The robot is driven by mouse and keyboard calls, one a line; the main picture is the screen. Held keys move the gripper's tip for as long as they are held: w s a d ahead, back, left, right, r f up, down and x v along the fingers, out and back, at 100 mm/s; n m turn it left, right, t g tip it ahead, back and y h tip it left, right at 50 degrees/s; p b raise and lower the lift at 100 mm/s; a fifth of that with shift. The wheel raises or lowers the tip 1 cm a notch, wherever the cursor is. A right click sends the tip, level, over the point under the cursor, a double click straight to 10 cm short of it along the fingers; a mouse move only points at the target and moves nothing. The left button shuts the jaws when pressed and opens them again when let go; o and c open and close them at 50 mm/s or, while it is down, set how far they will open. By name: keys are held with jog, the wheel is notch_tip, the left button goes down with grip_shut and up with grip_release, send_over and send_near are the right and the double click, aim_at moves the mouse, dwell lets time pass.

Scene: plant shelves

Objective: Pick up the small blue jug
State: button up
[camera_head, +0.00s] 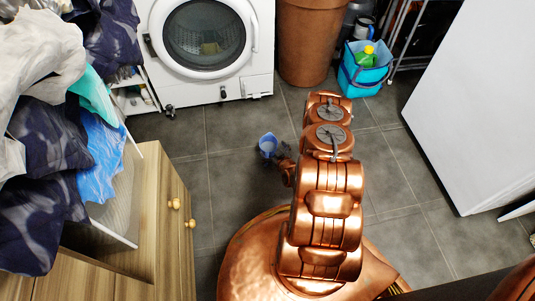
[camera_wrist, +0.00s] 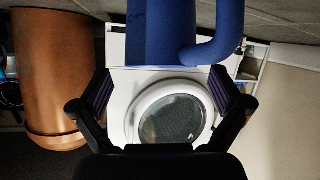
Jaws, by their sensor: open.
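The small blue jug (camera_head: 268,145) shows in the head view on the grey floor area, just left of my gripper (camera_head: 284,153), with its open top facing up. In the wrist view the jug (camera_wrist: 160,35) is large at the top edge and partly cut off, with its curved handle to the right. My gripper (camera_wrist: 162,88) is open, its two dark fingers spread to either side below the jug in the picture. Nothing is held between them. Whether a finger touches the jug cannot be told.
A white washing machine (camera_head: 208,38) stands at the back, with a brown bin (camera_head: 304,45) and a turquoise basket (camera_head: 364,75) to its right. A wooden cabinet (camera_head: 165,215) under piled clothes is at left. A white panel (camera_head: 460,100) is at right. Tiled floor (camera_head: 225,125) around the jug is clear.

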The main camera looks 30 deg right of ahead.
aim_at(265, 139)
jog(key=b+x, duration=0.3)
jog(key=x, duration=0.3)
jog(key=shift+w+f, duration=0.1)
jog(key=shift+w, duration=0.1)
jog(key=shift+a, duration=0.1)
jog(key=c, duration=1.3)
jog(key=shift+r, duration=0.25)
jog(key=shift+c, duration=0.2)
